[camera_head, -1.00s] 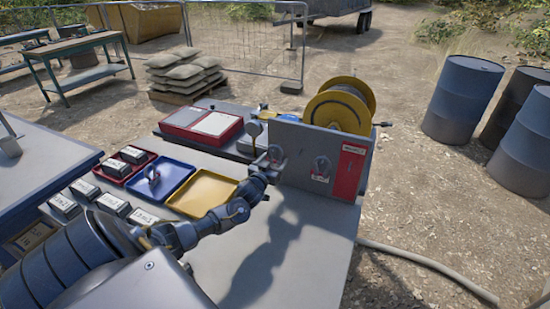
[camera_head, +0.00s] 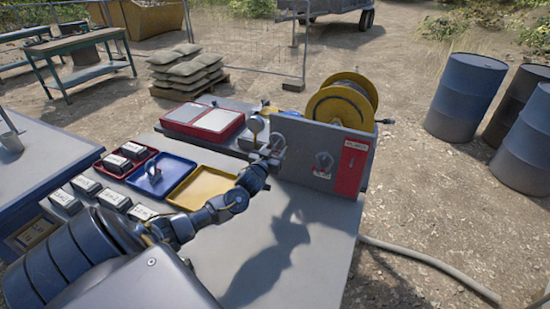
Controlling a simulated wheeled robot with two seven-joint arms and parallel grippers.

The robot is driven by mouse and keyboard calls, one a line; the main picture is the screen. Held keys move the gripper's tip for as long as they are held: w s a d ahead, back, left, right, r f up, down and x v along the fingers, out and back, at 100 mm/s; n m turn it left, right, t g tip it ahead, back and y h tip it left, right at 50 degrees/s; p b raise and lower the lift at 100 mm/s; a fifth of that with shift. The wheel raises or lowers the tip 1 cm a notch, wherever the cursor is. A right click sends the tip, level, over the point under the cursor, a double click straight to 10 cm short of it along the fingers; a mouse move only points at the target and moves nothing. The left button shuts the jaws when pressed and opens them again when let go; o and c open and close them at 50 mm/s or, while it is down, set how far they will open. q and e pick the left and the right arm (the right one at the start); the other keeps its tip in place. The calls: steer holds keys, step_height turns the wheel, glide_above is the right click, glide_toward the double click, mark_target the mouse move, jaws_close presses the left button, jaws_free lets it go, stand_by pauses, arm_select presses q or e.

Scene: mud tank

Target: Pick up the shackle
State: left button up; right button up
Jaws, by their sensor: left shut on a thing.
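My left gripper (camera_head: 267,157) is in front of the left part of the upright grey panel (camera_head: 300,143). It is shut on a small grey shackle (camera_head: 279,142), whose rounded bow points up above the jaws. The fingers hide the lower part of this shackle, and I cannot tell whether it touches the panel. Another shackle (camera_head: 323,160) hangs on the panel to the right, above a small white label. A further shackle-like piece (camera_head: 153,172) is in the blue tray (camera_head: 172,184). My right gripper is not in view.
A yellow tray (camera_head: 197,190), a red tray (camera_head: 111,174) and several labelled blocks are on the grey table (camera_head: 310,255). A yellow reel (camera_head: 345,100) stands behind the panel. A red box (camera_head: 203,122) is at the back. The table front is clear.

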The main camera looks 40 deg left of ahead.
arm_select(q)
steer(key=b+v, duration=0.3)
steer(key=v, duration=1.5)
steer(key=shift+r, duration=0.25)
steer(key=d+m+h, duration=0.1)
steer(key=d+h, duration=0.1)
steer(key=d, duration=1.1)
steer(key=shift+w+d+m+t, duration=0.3)
steer(key=shift+d, duration=0.1)
steer(key=d+r+h, duration=0.1)
steer(key=d, duration=0.2)
steer(key=d+r+m+h, duration=0.1)
steer(key=d+r, duration=0.1)
steer(key=d, duration=0.2)
steer(key=d+r+h, duration=0.1)
steer(key=d, duration=0.3)
steer(key=shift+d+r+m, duration=0.25)
steer(key=shift+r+m, duration=0.15)
steer(key=shift+c, duration=1.1)
steer(key=shift+s+d+r+h, duration=0.1)
steer(key=shift+d+r+h, duration=0.2)
steer(key=shift+d, duration=0.1)
steer(key=shift+c, duration=0.6)
steer(key=shift+a+f, duration=0.1)
